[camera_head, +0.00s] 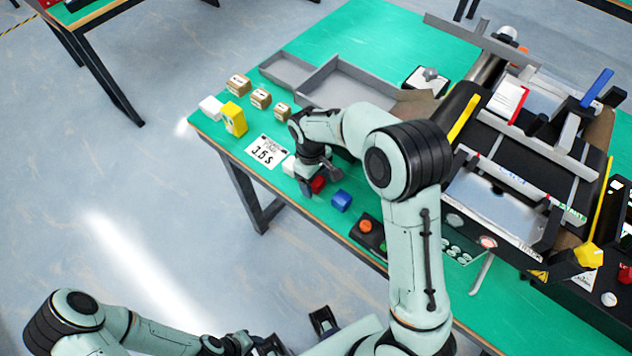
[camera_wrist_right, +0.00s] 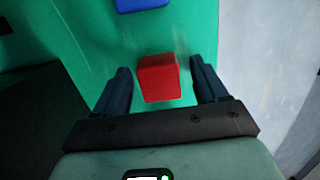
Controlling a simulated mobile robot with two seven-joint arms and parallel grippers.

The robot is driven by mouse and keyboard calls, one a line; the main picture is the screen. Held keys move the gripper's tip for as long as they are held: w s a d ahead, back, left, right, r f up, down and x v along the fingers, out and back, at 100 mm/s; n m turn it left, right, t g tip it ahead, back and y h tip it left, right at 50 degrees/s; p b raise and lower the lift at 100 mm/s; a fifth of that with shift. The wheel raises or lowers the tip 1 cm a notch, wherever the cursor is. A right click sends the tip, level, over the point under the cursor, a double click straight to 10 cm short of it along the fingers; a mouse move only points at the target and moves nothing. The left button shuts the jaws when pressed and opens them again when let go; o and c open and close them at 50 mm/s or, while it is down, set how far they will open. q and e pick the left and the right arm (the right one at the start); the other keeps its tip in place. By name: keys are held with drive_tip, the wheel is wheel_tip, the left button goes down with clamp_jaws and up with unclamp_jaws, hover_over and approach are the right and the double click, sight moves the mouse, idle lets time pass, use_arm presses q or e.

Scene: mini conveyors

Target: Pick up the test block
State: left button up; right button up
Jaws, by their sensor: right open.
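The test block is not marked by name; a red block (camera_wrist_right: 158,78) lies between the two open fingers of my right gripper (camera_wrist_right: 161,85) in the right wrist view. The fingers stand apart from its sides. In the head view my right gripper (camera_head: 319,180) is low over the green table's near edge, and the red block (camera_head: 318,184) is partly hidden by it. A blue block (camera_head: 341,200) lies just to the right and also shows at the top of the wrist view (camera_wrist_right: 140,4). My left gripper (camera_head: 296,335) is partly seen at the bottom edge, away from the table.
A white block (camera_head: 290,166), a printed card (camera_head: 267,151), a yellow block (camera_head: 233,118) and several cardboard-coloured boxes (camera_head: 261,98) lie to the left. Grey trays (camera_head: 350,88) stand behind. A button box (camera_head: 367,232) and conveyors (camera_head: 530,150) are to the right.

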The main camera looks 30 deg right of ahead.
drive_tip(key=c, duration=1.1)
drive_tip(key=shift+o, duration=0.2)
use_arm(q)
drive_tip(key=r+p, duration=0.1)
drive_tip(key=w+r, duration=0.1)
drive_tip(key=r+p, duration=0.1)
drive_tip(key=shift+w+p, duration=0.3)
use_arm(e)
wheel_tip(320, 180, up, 20)
